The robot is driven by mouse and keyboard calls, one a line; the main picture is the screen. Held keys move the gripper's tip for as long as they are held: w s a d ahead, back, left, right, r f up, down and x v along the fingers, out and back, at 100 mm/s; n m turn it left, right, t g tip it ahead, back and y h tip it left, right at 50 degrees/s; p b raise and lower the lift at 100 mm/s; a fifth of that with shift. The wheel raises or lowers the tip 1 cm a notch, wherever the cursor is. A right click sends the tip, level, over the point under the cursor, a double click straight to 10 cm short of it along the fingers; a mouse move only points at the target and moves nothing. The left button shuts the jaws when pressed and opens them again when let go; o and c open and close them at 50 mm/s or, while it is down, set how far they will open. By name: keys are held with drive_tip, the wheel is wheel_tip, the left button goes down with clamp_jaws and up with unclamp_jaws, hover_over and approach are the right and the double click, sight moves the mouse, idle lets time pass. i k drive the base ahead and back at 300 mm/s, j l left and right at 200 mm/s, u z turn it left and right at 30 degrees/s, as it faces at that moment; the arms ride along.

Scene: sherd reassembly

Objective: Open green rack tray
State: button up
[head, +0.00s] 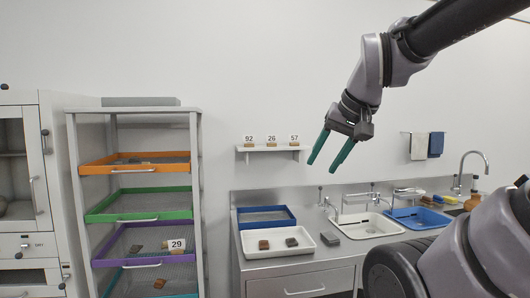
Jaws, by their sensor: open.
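The green rack tray (140,206) sits in the grey rack at the left, between the orange tray and the purple tray. Its front rim carries a pale bar handle (137,220), and it looks empty. My gripper (329,158) is open and empty, with green fingers pointing down and left. It hangs in the air in front of the wall, well to the right of the rack and apart from the handle.
The orange tray (135,171) is above, and the purple tray (145,264) with a "29" card is below. A counter (335,245) with trays and sinks stands right of the rack. A small wall shelf (272,148) holds numbered cards. A cabinet (22,180) stands at far left.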

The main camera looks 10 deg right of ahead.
sight(94, 216)
drive_tip(key=i+j+u, duration=0.2)
drive_tip(key=j, duration=0.15)
drive_tip(key=i+j+u, duration=0.2)
drive_tip(key=j, duration=0.15)
drive_tip(key=i+j+u, duration=0.2)
drive_tip(key=j, duration=0.15)
drive_tip(key=k, duration=0.05)
